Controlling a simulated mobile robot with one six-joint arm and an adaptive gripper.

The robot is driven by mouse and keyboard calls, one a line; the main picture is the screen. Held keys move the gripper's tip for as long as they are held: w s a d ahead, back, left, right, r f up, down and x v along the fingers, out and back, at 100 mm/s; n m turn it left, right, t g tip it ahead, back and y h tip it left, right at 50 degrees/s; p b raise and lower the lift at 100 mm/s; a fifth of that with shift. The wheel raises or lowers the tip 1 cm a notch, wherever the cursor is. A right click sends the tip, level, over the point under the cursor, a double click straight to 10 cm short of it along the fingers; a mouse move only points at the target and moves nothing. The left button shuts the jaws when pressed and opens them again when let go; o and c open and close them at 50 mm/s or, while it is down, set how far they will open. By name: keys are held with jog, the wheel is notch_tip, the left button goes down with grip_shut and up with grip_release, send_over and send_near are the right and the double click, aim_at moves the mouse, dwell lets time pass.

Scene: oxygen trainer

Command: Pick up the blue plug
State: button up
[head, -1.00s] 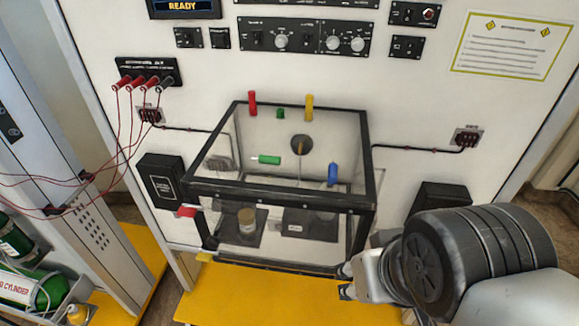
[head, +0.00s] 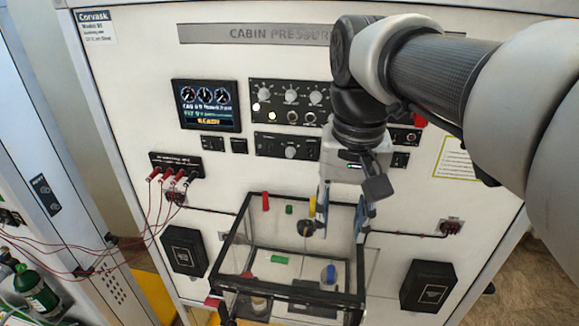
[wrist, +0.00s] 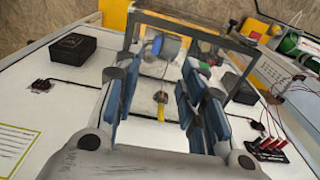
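The blue plug (head: 329,273) is at the right part of the clear black-framed case (head: 240,240), beyond and below my fingertips. My gripper (head: 341,231) hangs above the case, fingers spread with a gap between them. In the wrist view my gripper (wrist: 157,82) shows blue finger pads on both sides and nothing between them touching. A blue end, likely the blue plug (wrist: 157,43), shows ahead between the fingers. A yellow plug (head: 312,206) is by the left finger.
A green plug (head: 279,260) lies left of the blue one. A red plug (head: 265,201) and a small green plug (head: 289,209) are at the case's back edge. The case frame surrounds the plugs. Red cables (head: 150,215) hang at left.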

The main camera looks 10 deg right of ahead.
jog(key=w, duration=0.1)
jog(key=b, duration=0.1)
send_over(331, 275)
jog(key=shift+g, duration=0.3)
jog(key=f, duration=0.7)
jog(key=s+f, duration=0.1)
jog(key=f, duration=0.3)
jog(key=shift+a+f, duration=0.25)
jog(key=shift+f, duration=0.1)
jog(key=f, duration=0.3)
jog(key=w+f, duration=0.1)
jog(key=f, duration=0.1)
jog(key=shift+w+d+f, duration=0.1)
jog(key=shift+d+f, duration=0.05)
jog(key=shift+d, duration=0.1)
jog(key=shift+c, duration=0.2)
grip_shut()
